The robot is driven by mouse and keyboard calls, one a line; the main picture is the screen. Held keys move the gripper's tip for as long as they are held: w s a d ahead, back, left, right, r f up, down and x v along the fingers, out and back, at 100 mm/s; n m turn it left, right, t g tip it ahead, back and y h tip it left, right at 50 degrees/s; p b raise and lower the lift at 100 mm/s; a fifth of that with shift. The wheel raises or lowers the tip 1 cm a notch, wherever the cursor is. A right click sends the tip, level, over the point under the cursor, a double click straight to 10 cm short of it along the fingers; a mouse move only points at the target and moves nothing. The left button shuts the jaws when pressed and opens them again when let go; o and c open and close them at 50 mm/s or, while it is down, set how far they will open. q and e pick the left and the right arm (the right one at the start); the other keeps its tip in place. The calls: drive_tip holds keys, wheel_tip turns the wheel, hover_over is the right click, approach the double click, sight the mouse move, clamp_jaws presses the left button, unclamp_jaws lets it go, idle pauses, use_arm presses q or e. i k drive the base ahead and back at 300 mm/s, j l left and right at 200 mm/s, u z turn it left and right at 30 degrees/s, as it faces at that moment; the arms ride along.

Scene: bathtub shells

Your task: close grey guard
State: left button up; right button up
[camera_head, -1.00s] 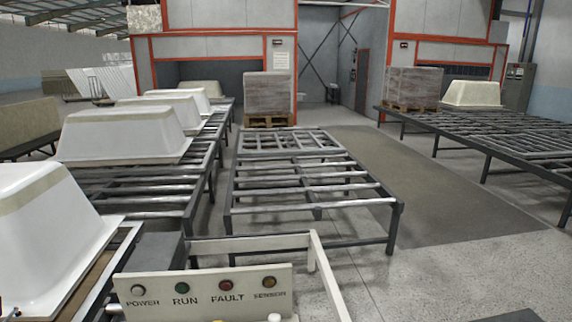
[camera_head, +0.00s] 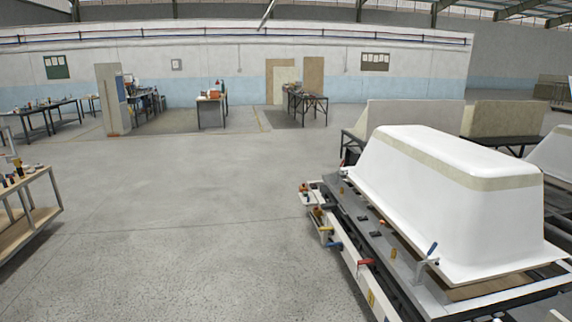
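No grey guard can be made out for certain in the head view now. A white bathtub shell (camera_head: 450,200) lies upside down on a dark fixture table (camera_head: 385,240) at the right. Clamps with red, blue and yellow handles line the near edge of this table, among them a red-handled one (camera_head: 366,262). Neither of my grippers shows in the view, so their state is hidden.
A wide bare concrete floor (camera_head: 170,210) fills the left and middle. A wooden bench (camera_head: 28,215) with tools stands at the left edge. Workbenches and boards stand along the far white and blue wall (camera_head: 250,60).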

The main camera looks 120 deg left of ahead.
sight(352, 156)
drive_tip(key=u, duration=1.8)
drive_tip(key=j+u, duration=0.45)
drive_tip(key=i+j+u, duration=0.1)
drive_tip(key=j+u, duration=0.2)
drive_tip(key=u, duration=0.2)
drive_tip(key=i+j+u, duration=0.3)
drive_tip(key=j, duration=0.2)
drive_tip(key=i+j+u, duration=0.6)
drive_tip(key=i, duration=0.15)
drive_tip(key=i+j+u, duration=0.25)
drive_tip(key=i, duration=0.2)
drive_tip(key=i+u, duration=0.25)
drive_tip(key=i, duration=0.15)
drive_tip(key=i+z, duration=0.15)
drive_tip(key=i, duration=0.65)
drive_tip(key=i+j+z, duration=0.2)
drive_tip(key=i, duration=0.6)
drive_tip(key=i+l, duration=0.1)
drive_tip(key=i, duration=1.45)
drive_tip(key=i+u, duration=0.2)
drive_tip(key=i, duration=0.6)
drive_tip(key=i+l+u, duration=0.2)
drive_tip(key=i, duration=0.6)
drive_tip(key=i+z, duration=0.1)
drive_tip(key=i, duration=0.7)
drive_tip(key=i+j+z, duration=0.1)
drive_tip(key=i, duration=0.7)
